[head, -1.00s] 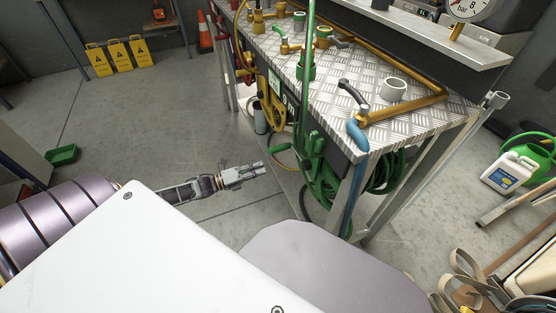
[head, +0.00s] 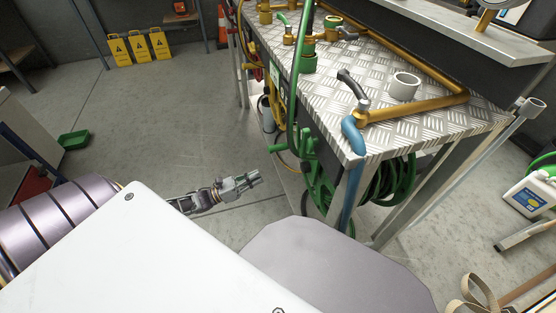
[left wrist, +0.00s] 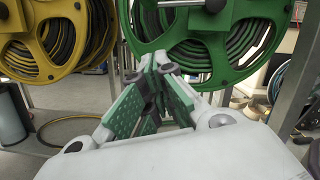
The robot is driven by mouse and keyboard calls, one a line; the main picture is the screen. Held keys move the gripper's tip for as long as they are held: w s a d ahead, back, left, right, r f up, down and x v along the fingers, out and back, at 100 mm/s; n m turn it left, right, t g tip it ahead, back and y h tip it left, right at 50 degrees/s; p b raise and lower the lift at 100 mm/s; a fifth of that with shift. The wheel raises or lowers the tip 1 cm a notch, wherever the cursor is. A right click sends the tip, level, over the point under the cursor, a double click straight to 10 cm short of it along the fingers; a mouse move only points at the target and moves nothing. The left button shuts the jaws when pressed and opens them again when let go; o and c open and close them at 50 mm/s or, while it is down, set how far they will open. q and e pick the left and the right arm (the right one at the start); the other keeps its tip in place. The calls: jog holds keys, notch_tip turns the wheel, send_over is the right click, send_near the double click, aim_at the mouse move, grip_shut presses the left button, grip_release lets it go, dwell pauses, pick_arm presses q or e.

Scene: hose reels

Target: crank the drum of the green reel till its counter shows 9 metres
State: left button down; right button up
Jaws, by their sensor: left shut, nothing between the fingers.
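The green reel (head: 318,187) hangs under the front edge of the metal-topped bench, seen edge-on in the head view, with its coiled green hose (head: 390,182) to the right. In the left wrist view the green reel (left wrist: 259,62) fills the upper right. My left gripper (head: 254,177) is shut and empty, to the left of the reel and apart from it in the head view. In the left wrist view its fingertips (left wrist: 154,62) overlap the reel's lower left rim; I cannot tell the gap. The counter is not readable. My right gripper is out of view.
A yellow reel (left wrist: 20,57) hangs left of the green one. A blue tap pipe (head: 352,137) and a bench leg (head: 347,199) stand close right of the green reel. Yellow warning signs (head: 140,48) stand far back.

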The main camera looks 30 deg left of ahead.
pick_arm(q)
jog(key=shift+f, duration=0.1)
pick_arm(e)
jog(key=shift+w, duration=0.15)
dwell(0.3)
pick_arm(q)
jog(key=w+d+r+b, duration=0.4)
jog(key=w+d+r, duration=0.1)
jog(key=w, duration=0.3)
jog(key=shift+w+r, duration=0.2)
jog(key=shift+r, duration=0.35)
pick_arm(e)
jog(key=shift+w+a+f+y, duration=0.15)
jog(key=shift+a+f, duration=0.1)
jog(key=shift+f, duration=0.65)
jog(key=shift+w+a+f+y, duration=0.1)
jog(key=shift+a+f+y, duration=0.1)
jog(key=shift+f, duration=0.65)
pick_arm(q)
jog(key=shift+r, duration=0.15)
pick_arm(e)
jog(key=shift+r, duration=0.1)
